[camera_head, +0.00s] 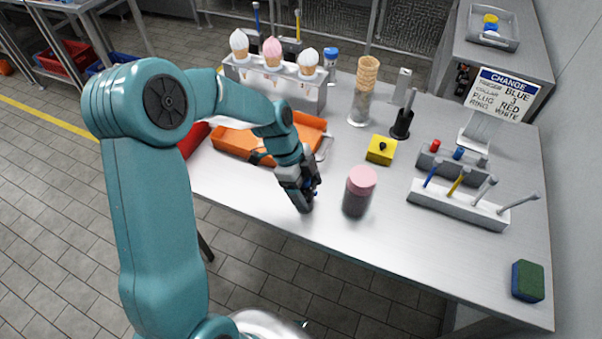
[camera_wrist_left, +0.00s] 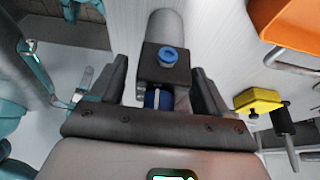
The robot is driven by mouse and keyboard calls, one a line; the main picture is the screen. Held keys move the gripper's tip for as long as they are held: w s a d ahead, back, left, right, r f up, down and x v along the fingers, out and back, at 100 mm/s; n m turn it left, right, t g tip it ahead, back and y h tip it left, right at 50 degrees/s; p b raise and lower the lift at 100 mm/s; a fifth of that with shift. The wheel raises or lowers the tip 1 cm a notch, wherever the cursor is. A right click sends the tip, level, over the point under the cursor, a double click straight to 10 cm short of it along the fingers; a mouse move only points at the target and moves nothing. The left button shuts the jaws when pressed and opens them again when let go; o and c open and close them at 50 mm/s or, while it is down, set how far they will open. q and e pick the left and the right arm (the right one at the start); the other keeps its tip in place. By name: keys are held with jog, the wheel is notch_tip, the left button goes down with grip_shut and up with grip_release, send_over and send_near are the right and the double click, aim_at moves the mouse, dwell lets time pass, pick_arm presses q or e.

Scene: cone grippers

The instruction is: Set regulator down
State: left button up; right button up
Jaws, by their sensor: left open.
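My left gripper (camera_head: 308,188) is low over the front of the metal table, left of the pink-topped jar. In the left wrist view my left gripper (camera_wrist_left: 159,92) is open, with one dark finger on each side of a black block with a blue knob, which I take to be the regulator (camera_wrist_left: 152,68). A grey cylinder extends from the block. A gap shows between the block and each finger. In the head view the gripper mostly hides the regulator, and I cannot tell how it rests on the table. My right gripper is not in view.
An orange tray (camera_head: 232,140) lies behind the gripper. A pink-topped jar (camera_head: 357,198) stands close to its right. A yellow block (camera_head: 380,150) with a black knob, a tool rack (camera_head: 455,206) and a green-blue sponge (camera_head: 528,281) are farther right.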

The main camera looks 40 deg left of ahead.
pick_arm(q)
jog(key=v, duration=1.1)
jog(key=shift+r, duration=0.35)
jog(key=shift+s+a, duration=0.1)
jog(key=shift+a, duration=0.05)
